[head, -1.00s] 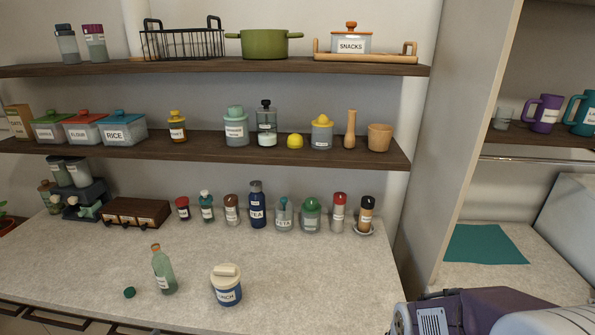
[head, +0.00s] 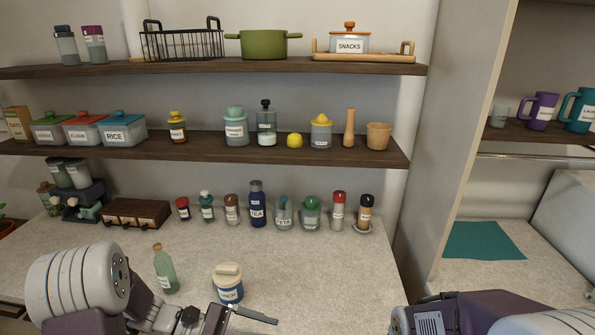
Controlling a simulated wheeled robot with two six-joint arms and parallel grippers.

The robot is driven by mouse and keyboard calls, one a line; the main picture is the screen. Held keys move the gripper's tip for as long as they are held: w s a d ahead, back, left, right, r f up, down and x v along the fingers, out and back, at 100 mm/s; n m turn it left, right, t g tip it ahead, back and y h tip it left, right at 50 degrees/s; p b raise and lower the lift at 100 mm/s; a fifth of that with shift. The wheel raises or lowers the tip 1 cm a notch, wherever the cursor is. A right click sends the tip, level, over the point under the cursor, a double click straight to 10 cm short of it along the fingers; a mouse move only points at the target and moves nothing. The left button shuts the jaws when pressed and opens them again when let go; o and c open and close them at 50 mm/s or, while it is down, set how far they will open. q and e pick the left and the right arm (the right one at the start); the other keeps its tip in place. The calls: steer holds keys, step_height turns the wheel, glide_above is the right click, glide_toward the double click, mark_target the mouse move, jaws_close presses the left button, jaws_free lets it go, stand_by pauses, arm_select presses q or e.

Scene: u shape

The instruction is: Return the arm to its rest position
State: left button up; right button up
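My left arm (head: 80,285) reaches in from the lower left over the counter. Its gripper (head: 245,318) is low in the picture, in front of the lunch jar, with a dark finger pointing right. The gap between its fingers does not show clearly, and I see nothing held. My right arm (head: 480,312) shows only as a purple and grey link at the lower right; its gripper is out of view.
A green glass bottle (head: 165,270) and a blue and white lunch jar (head: 228,283) stand on the counter (head: 320,275) close to my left arm. Several jars line the counter's back, including a blue tea bottle (head: 257,208). The counter's right part is clear.

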arm_select(q)
steer(key=s+d+f+m+g+y, duration=0.1)
steer(key=s+f+m+g+y, duration=0.15)
steer(key=s+m+y, duration=0.55)
steer(key=w+a+f+m+t+y, duration=0.1)
steer(key=a+m+t+y, duration=0.1)
steer(key=a, duration=0.3)
steer(key=w+a+f+m+t+y, duration=0.1)
steer(key=a+m+t+y, duration=0.1)
steer(key=a, duration=0.3)
steer(key=shift+w+a+f+y, duration=0.2)
steer(key=shift+w+f+y, duration=0.15)
steer(key=shift+y, duration=0.25)
steer(key=shift+f, duration=0.1)
